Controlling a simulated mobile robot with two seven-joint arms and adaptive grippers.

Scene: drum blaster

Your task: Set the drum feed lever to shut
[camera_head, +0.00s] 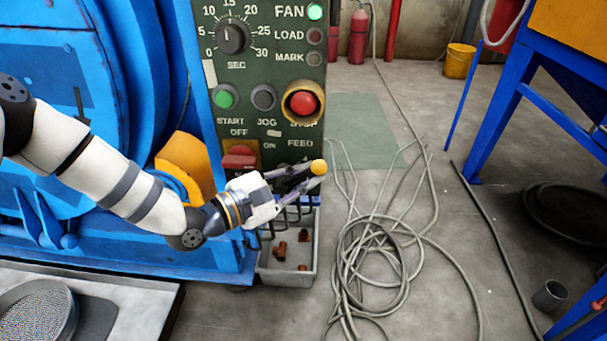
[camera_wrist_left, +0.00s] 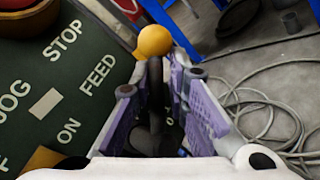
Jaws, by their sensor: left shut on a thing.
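The feed lever has a yellow ball knob (camera_head: 318,167) and stands out from the lower right of the green control panel (camera_head: 258,100), below the FEED label. In the left wrist view the knob (camera_wrist_left: 154,40) shows just beyond the fingertips, with the dark lever shaft (camera_wrist_left: 155,80) running between the fingers. My left gripper (camera_head: 300,178) is shut on the lever shaft, behind the knob; its purple-grey fingers also show in the left wrist view (camera_wrist_left: 160,95). The lever's base and any position marks are largely hidden by the gripper. My right gripper is out of view.
A red switch (camera_head: 240,158) and a red stop button (camera_head: 303,103) sit close to my left gripper. A grey bin (camera_head: 267,279) with brown pieces stands below it. Coiled cable (camera_head: 370,265) lies on the floor to the right. The blue drum machine (camera_head: 60,120) fills the left.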

